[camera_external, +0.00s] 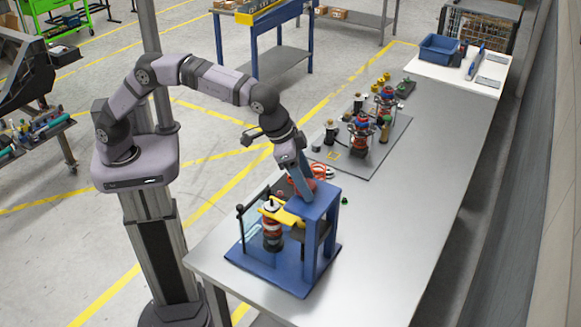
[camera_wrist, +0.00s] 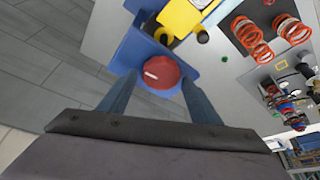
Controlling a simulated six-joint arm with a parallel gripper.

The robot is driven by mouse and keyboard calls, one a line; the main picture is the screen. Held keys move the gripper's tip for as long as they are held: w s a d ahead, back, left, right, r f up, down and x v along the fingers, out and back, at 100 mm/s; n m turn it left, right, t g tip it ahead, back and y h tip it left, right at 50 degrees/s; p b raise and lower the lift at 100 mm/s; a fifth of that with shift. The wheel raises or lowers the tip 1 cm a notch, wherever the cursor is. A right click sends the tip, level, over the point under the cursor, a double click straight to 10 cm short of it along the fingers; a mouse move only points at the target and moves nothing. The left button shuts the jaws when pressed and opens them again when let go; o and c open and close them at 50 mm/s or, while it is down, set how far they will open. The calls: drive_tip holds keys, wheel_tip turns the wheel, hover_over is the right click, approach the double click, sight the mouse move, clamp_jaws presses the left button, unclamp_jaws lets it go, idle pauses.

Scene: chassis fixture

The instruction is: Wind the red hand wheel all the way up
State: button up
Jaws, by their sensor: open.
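The red hand wheel (camera_wrist: 161,73) shows in the wrist view as a round red knob with a pale mark on its face, on the blue press fixture (camera_wrist: 137,50). My gripper (camera_wrist: 158,80) is open, with one blue finger on each side of the wheel. I cannot tell whether either finger touches it. In the external view my gripper (camera_external: 301,186) points down at the top of the blue fixture (camera_external: 319,208), where the wheel is hard to make out. A yellow arm (camera_external: 281,215) sits above a red and black coil-over (camera_external: 272,234) in the fixture.
Orange springs (camera_wrist: 252,38) lie close beside the fixture. A grey mat (camera_external: 340,165) beyond holds shock-absorber assemblies (camera_external: 361,136) and small parts. A blue bin (camera_external: 438,48) stands at the bench's far end. The bench's right side is clear.

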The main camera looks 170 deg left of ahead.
idle(0.5)
drive_tip(key=m+t+p, duration=0.1)
drive_tip(key=m, duration=0.2)
drive_tip(key=m+t+h+p, duration=0.1)
drive_tip(key=m, duration=0.2)
drive_tip(key=m+h+p, duration=0.1)
drive_tip(key=m, duration=0.1)
drive_tip(key=m+t+h+p, duration=0.1)
drive_tip(key=m+p, duration=0.1)
drive_tip(key=m, duration=0.1)
drive_tip(key=shift+r, duration=0.1)
drive_tip(key=m+h, duration=0.1)
drive_tip(key=m, duration=0.3)
drive_tip(key=shift+f, duration=0.2)
drive_tip(key=shift+a+m+h, duration=0.1)
drive_tip(key=shift+m+h, duration=0.6)
drive_tip(key=shift+m, duration=0.6)
drive_tip(key=shift+m, duration=0.4)
drive_tip(key=shift+c, duration=0.6)
drive_tip(key=c, duration=0.8)
drive_tip(key=shift+c, duration=0.2)
